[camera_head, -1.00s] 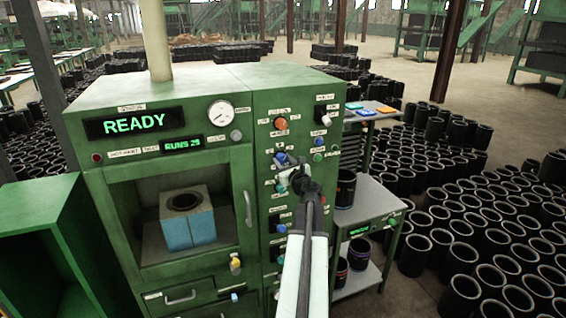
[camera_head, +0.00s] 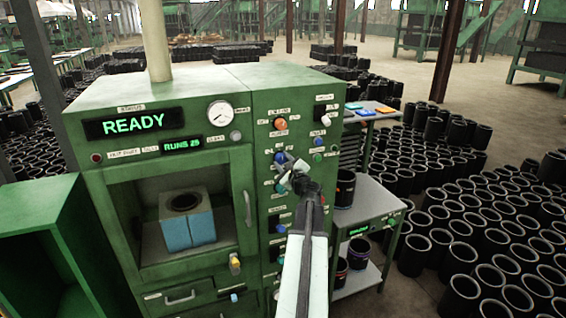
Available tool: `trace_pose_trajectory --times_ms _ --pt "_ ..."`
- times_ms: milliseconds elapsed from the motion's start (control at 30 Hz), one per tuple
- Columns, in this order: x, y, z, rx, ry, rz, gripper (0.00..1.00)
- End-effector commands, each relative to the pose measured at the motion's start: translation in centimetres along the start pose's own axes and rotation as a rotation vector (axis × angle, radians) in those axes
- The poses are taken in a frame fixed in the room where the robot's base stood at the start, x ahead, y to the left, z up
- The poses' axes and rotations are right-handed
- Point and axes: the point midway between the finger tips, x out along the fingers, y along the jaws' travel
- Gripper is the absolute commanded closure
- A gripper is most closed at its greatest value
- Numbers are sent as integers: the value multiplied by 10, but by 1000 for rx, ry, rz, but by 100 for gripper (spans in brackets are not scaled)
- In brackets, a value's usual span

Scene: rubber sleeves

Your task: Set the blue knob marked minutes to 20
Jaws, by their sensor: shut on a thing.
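A blue knob (camera_head: 279,156) is on the upper part of the green machine's control panel (camera_head: 262,99), left of the panel's middle. My gripper (camera_head: 284,163) reaches up to the panel from below and is shut on this blue knob. The fingers hide part of the knob, so its pointer and scale cannot be read. The labels near it are too small to read, so I cannot confirm which one says minutes. Another blue knob (camera_head: 282,229) sits lower on the panel, beside my arm.
An orange knob (camera_head: 280,123) is above my gripper. A smaller blue knob (camera_head: 317,141) and a green button (camera_head: 318,157) are to the right. The display (camera_head: 134,123) reads READY. A grey cart (camera_head: 372,205) stands right of the machine, near many black sleeves (camera_head: 440,250).

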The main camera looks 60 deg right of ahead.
Motion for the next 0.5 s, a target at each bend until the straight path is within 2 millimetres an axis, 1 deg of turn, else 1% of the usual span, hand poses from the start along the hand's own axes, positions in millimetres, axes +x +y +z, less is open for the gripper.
trace_pose_trajectory --times_ms 400,433,500 --pt "0 0 0 -8 0 0 100" --pt "0 0 0 -8 0 0 57" --pt "0 0 0 -8 0 0 41"
